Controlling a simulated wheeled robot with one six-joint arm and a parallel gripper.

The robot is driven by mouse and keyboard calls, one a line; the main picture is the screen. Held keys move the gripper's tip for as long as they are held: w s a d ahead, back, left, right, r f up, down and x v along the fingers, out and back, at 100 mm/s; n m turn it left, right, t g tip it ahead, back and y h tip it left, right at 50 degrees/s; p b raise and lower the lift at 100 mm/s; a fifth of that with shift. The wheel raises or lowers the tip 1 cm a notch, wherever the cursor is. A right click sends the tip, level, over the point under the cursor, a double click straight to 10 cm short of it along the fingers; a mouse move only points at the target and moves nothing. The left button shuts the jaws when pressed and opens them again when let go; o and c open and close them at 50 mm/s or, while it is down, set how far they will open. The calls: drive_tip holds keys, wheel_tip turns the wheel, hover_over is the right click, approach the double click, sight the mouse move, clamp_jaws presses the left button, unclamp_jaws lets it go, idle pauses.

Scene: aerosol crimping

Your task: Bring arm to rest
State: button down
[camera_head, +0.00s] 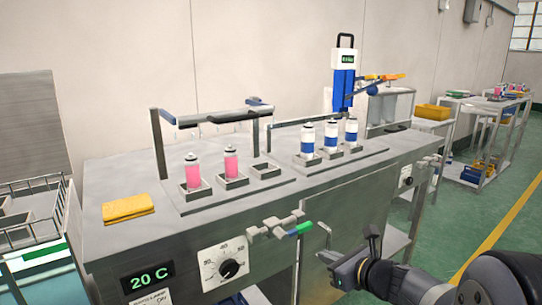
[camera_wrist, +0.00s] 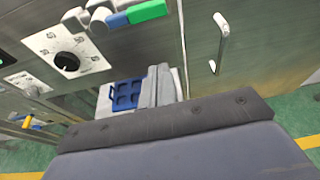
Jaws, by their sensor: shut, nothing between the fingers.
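My gripper (camera_head: 343,266) is in the lower right of the head view, in front of the steel bench's front face. It is shut and holds nothing. My arm reaches in from the lower right corner and is bent. In the wrist view a broad grey part of my gripper (camera_wrist: 175,140) fills the bottom. The gripper is apart from the green-handled valve (camera_head: 300,229), which is up and to its left; the valve also shows at the top of the wrist view (camera_wrist: 147,11).
The steel bench (camera_head: 130,180) carries pink cans (camera_head: 231,165), blue-and-white cans (camera_head: 330,136) and a yellow cloth (camera_head: 128,206). A dial (camera_head: 226,266) is on its front. A wire rack (camera_head: 30,230) stands left. Green floor (camera_head: 520,235) is open at right.

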drive_tip(key=b+x, duration=0.1)
drive_tip(key=x, duration=0.4)
drive_tip(key=s+a+f+m+g+y+p, duration=0.1)
drive_tip(key=s+a+f+m+y+p, duration=0.1)
drive_tip(key=a+m+y, duration=0.4)
drive_tip(key=s+a+m+p, duration=0.1)
drive_tip(key=a+m, duration=0.3)
drive_tip(key=m, duration=0.4)
drive_tip(key=shift+s+a+m+y+p, duration=0.2)
drive_tip(key=shift+s+m+y+p, duration=0.15)
drive_tip(key=shift+s, duration=0.5)
drive_tip(key=shift+s+r, duration=0.1)
